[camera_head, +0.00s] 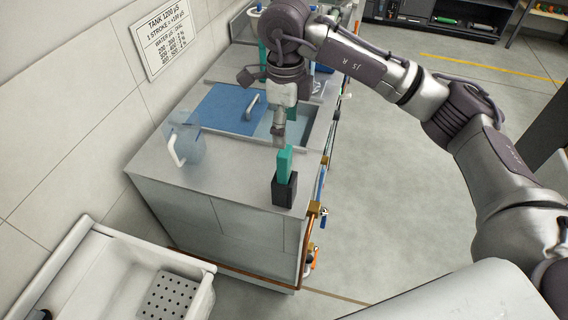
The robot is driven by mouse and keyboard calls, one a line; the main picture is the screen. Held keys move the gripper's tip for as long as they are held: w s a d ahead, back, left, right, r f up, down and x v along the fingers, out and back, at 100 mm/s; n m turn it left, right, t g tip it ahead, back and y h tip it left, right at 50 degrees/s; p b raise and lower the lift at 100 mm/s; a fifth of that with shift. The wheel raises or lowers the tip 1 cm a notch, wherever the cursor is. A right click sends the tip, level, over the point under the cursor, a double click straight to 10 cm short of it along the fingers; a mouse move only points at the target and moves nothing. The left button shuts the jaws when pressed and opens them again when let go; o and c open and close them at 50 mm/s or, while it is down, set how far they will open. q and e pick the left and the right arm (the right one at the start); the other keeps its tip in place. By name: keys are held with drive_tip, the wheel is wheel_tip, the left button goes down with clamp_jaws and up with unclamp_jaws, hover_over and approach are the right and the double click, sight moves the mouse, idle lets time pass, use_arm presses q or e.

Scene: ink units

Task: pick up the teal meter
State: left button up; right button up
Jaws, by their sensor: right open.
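The teal meter (285,160) stands upright in a small black holder (285,189) at the near right corner of the grey counter. Its lower part is hidden inside the holder. My right gripper (279,138) points down just above and behind the meter's top in the picture. It is open and holds nothing; its fingers are seen nearly edge-on, and I cannot tell the exact gap to the meter. My left gripper is not in view.
A clear jug with a white handle (178,150) stands on the counter's left. A blue lid (222,108) partly covers the basin behind. A white sink (98,275) is at lower left. Copper pipe and valves (314,208) line the counter's right side. A sign (163,38) hangs on the wall.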

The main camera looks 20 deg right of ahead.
sight(285, 151)
wheel_tip(285, 151, down, 4)
drive_tip(key=shift+f+p, duration=0.25)
drive_tip(key=shift+p, duration=0.15)
drive_tip(key=shift+a+f, duration=0.1)
drive_tip(key=shift+f, duration=0.15)
drive_tip(key=f+p, duration=0.1)
drive_tip(key=f, duration=0.2)
drive_tip(key=f+p, duration=0.1)
drive_tip(key=shift+s+a+f+p, duration=0.1)
drive_tip(key=shift+s+f+p, duration=0.05)
drive_tip(key=shift+s+p, duration=0.25)
drive_tip(key=shift+f, duration=0.3)
drive_tip(key=c, duration=1.3)
drive_tip(key=shift+r, duration=0.1)
